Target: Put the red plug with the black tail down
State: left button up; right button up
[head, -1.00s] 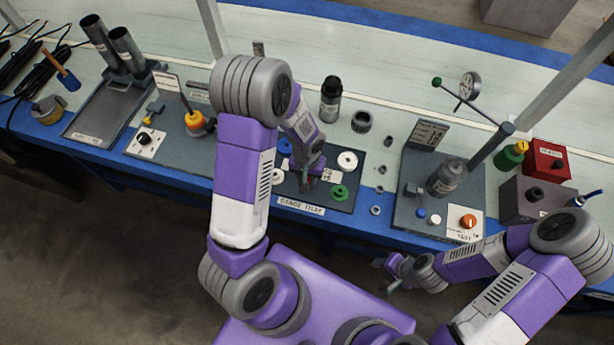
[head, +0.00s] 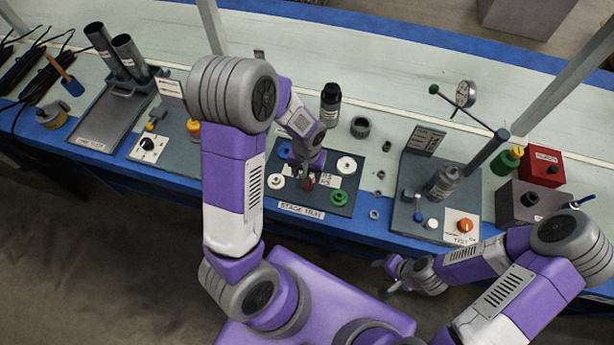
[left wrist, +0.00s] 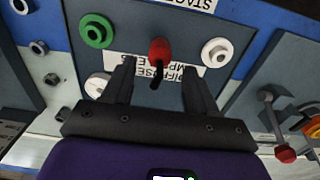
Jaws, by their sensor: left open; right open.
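The red plug (left wrist: 158,48) has a thin black tail (left wrist: 156,77). In the left wrist view it sits on the stage tray (left wrist: 128,20), over or beside the tray's white label, between the tips of my left gripper (left wrist: 158,68). That gripper is open, with a gap on both sides of the plug. In the head view only a bit of red plug (head: 309,183) shows at my left gripper (head: 306,176); the rest is hidden by the fingers. My right gripper (head: 386,277) is open and empty in front of the bench edge.
On the tray are white pieces (head: 346,163), a green ring piece (head: 339,198) and a blue piece (head: 285,150).

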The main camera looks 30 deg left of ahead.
pick_arm(q)
notch_tip(320, 180, up, 6)
jog(key=shift+f+p, duration=0.1)
jog(key=shift+p, duration=0.65)
pick_arm(e)
notch_tip(320, 180, up, 2)
